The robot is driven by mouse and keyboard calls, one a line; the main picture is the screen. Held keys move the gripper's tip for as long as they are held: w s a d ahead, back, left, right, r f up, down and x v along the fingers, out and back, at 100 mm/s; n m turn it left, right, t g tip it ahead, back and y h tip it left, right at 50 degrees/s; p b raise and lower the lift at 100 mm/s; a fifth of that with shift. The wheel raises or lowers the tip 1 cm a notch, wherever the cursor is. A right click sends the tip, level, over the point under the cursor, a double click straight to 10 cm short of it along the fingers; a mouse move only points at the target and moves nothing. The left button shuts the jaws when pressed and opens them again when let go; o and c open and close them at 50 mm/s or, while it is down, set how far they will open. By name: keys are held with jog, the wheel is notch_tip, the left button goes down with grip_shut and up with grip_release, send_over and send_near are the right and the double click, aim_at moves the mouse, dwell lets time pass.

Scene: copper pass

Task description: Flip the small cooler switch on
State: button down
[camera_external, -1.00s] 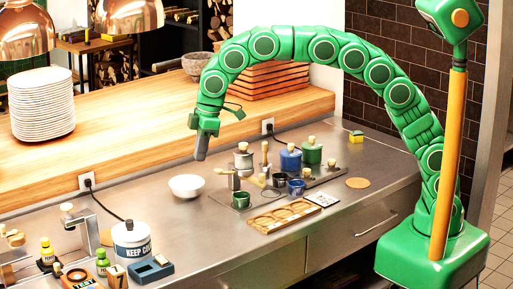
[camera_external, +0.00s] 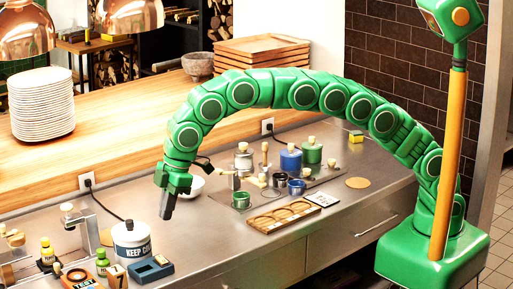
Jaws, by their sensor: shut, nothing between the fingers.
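The small cooler (camera_external: 131,241) is a round white tub with a dark band lettered "KEEP CO..." and a dark knob on top. It stands on the steel counter at the lower left, with a black cord running to a wall outlet. A blue-grey box (camera_external: 151,269) with a dark recess sits just right of and in front of it. I cannot make out which part is the switch. My gripper (camera_external: 167,211) points down with its fingers shut and empty. It hangs above the counter, to the upper right of the cooler and apart from it.
A white bowl (camera_external: 194,187) stands partly behind my gripper. Small bottles, including a green one (camera_external: 102,263), crowd the left. Counter right of the blue-grey box is clear.

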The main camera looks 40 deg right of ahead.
send_over(158, 257)
jog(key=d, duration=0.1)
jog(key=f, duration=0.9)
jog(key=shift+s, duration=0.35)
jog(key=shift+w+f, duration=0.15)
jog(key=shift+f, duration=0.6)
jog(key=shift+w, duration=0.1)
